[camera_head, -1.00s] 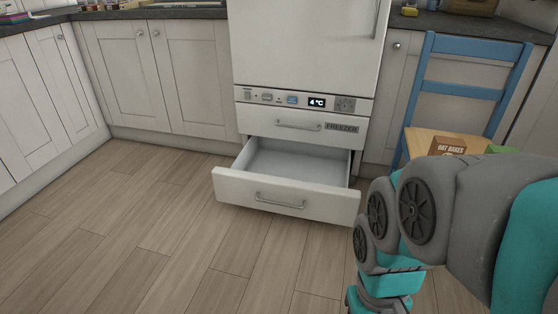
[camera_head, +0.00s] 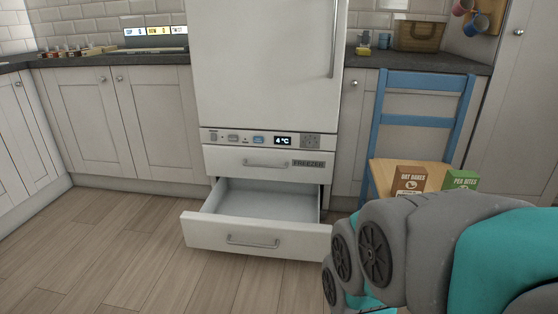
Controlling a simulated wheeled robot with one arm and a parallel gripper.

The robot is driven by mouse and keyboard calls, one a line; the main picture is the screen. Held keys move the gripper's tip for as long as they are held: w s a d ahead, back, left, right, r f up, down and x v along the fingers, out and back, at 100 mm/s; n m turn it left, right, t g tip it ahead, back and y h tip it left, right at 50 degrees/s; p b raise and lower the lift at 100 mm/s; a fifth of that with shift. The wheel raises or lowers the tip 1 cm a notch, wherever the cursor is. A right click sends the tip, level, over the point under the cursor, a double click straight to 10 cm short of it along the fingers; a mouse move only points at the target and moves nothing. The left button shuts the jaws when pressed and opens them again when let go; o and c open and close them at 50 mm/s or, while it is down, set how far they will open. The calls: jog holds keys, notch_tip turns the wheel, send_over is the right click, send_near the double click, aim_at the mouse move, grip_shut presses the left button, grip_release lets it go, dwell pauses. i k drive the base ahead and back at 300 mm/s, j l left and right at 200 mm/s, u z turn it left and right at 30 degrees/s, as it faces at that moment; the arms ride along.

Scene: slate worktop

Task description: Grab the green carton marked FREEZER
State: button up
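A green carton (camera_head: 461,181) with white lettering that looks like "PEA BITES" stands on the wooden seat of a blue chair at the right. I cannot read the word FREEZER on it. A brown carton (camera_head: 410,181), lettered "OAT BAKES", stands just left of it. My arm fills the lower right and covers the front of the seat. My gripper is not in the picture. The word FREEZER shows on the upper drawer (camera_head: 265,162) of the white fridge (camera_head: 262,60).
The lower drawer (camera_head: 252,238) is pulled open and its visible inside is empty. The blue chair (camera_head: 420,121) stands against the cabinets, right of the fridge. A basket (camera_head: 418,37) and a yellow-and-blue item sit on the worktop. The wood floor at left is clear.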

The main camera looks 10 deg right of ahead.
aim_at(455, 179)
jog(key=z, duration=1.25)
